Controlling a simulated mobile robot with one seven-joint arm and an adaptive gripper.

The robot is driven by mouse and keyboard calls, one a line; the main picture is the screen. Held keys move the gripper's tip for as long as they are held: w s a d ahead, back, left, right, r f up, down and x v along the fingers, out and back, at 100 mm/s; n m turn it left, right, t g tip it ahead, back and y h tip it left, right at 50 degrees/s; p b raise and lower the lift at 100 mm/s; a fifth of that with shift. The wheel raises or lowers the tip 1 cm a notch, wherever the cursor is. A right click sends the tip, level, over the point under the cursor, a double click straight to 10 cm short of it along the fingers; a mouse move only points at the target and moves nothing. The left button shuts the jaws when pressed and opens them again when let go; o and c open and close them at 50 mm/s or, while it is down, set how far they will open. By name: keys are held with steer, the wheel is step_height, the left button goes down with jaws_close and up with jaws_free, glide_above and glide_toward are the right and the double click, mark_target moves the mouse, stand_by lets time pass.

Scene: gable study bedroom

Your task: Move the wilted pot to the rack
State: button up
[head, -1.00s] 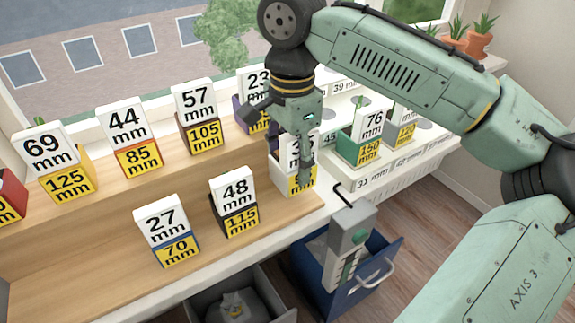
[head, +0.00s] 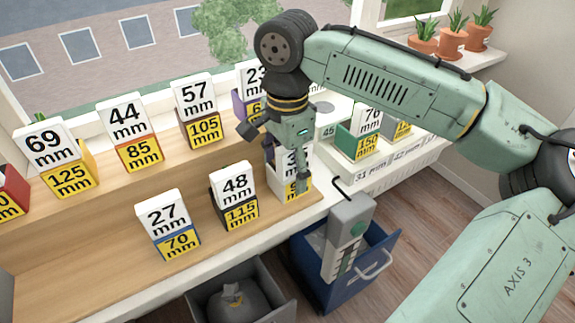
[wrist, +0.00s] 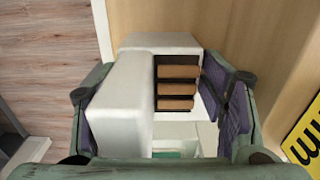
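Several terracotta pots stand on the sill at the upper right of the head view: a left pot (head: 423,47), a middle pot (head: 452,43) and a right pot (head: 480,38). Their leaves look green and upright; I cannot tell a wilted one. I see no clear rack. My gripper (head: 303,185) is far from the pots, over the lower wooden shelf. Its padded fingers (wrist: 160,115) lie on both sides of a white box (wrist: 120,105) with brown slats inside. The box has a partly hidden number label and a yellow panel (head: 297,187).
Other labelled boxes stand close by: 48 mm (head: 234,192), 27 mm (head: 167,225) and 57 mm (head: 198,110). A blue bin (head: 335,295) and a grey bin (head: 288,300) sit below the front edge. Bare shelf (head: 80,245) lies to the left.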

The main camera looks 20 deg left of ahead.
steer(key=shift+o, duration=0.7)
step_height(320, 180, up, 12)
steer(key=b, duration=0.1)
steer(key=shift+r, duration=0.2)
stand_by(1.1)
